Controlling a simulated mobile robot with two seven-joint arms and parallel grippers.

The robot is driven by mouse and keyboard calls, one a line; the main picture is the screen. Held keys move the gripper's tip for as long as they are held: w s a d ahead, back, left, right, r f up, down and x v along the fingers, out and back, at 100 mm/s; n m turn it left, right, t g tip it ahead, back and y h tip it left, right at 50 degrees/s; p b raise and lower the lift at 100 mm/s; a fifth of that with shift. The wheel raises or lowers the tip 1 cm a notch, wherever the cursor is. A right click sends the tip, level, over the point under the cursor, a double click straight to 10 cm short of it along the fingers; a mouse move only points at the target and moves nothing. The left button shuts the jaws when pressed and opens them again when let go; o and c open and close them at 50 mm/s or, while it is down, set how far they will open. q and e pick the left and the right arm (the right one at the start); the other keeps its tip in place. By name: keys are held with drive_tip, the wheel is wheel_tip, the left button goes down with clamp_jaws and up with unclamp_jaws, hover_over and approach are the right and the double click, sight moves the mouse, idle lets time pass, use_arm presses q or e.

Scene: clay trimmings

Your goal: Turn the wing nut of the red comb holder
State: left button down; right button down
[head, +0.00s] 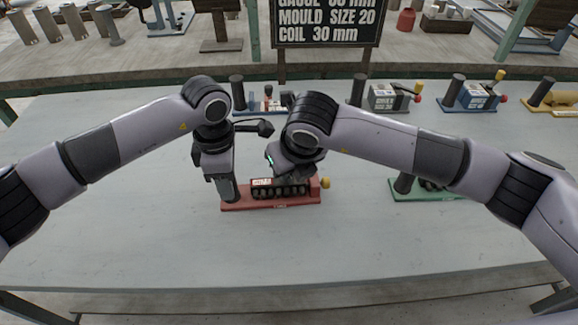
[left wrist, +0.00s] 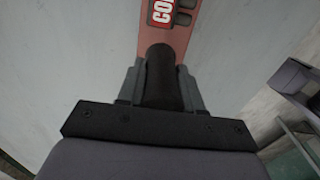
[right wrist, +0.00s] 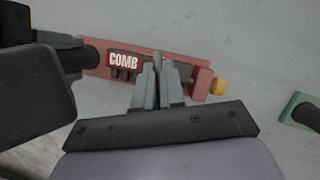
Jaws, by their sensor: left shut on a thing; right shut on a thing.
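The red comb holder (head: 272,204) lies on the grey table, with a "COMB" label, a row of dark slots and a yellow knob (head: 326,183) at its right end. My left gripper (head: 228,188) is shut on the black upright post (left wrist: 162,78) at the holder's left end. My right gripper (head: 290,172) is over the middle of the holder. In the right wrist view its fingers (right wrist: 157,84) are shut on a small grey piece, apparently the wing nut (right wrist: 158,60), just right of the label. The fingers hide most of it, and its angle cannot be told.
A green holder (head: 445,196) stands to the right, partly behind my right arm. Grey (head: 390,97), blue (head: 470,97) and yellow (head: 560,102) holders stand along the back edge, with a dark sign (head: 326,22) behind. The table front is clear.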

drive_tip(key=shift+m+h, duration=0.3)
drive_tip(key=shift+m, duration=0.3)
drive_tip(key=c, duration=1.2)
unclamp_jaws()
drive_tip(key=v, duration=1.2)
drive_tip(key=shift+s, duration=0.15)
use_arm(q)
drive_tip(key=c, duration=0.7)
unclamp_jaws()
use_arm(e)
drive_tip(key=shift+f, duration=0.1)
